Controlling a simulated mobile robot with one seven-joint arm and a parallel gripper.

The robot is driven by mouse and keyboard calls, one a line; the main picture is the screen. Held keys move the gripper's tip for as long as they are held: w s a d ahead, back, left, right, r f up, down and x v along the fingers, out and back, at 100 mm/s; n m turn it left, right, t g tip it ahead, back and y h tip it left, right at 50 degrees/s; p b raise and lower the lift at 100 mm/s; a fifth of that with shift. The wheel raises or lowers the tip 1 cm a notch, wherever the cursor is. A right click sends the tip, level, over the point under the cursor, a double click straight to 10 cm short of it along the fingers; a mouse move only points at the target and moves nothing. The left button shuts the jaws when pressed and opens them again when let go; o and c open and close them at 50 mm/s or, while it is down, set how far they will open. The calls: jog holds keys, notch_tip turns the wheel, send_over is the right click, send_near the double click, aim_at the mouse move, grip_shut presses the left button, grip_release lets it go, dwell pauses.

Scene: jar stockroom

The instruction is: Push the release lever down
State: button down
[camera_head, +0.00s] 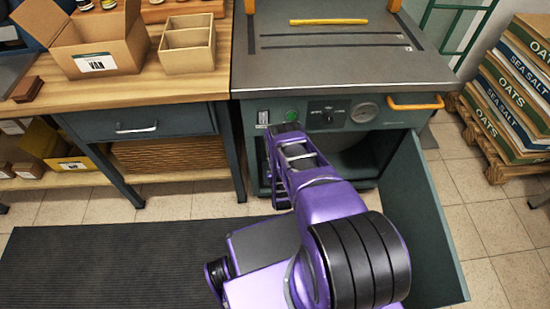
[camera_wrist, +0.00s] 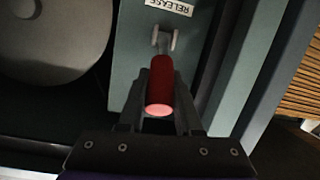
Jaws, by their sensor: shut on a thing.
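The release lever (camera_wrist: 160,87) has a red cylindrical grip and a metal pivot bracket, and it shows in the wrist view below a white label reading RELEASE (camera_wrist: 170,6). Its red end faces the camera. My gripper (camera_wrist: 160,112) has one finger on each side of the red grip and is shut on it. In the head view my purple arm reaches to the front of the grey-green machine (camera_head: 345,85), and the gripper (camera_head: 272,185) is at the machine's left front post. The lever is hidden there behind my arm.
The machine's lower door (camera_head: 430,225) hangs open to the right of my arm. A round grey part (camera_wrist: 50,35) shows inside the machine. A wooden workbench (camera_head: 125,90) stands at left, and a pallet of stacked sacks (camera_head: 510,90) at right. Floor at lower left has a dark mat (camera_head: 110,260).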

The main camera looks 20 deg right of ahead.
jog(key=shift+d, duration=0.1)
jog(key=c, duration=0.6)
grip_release()
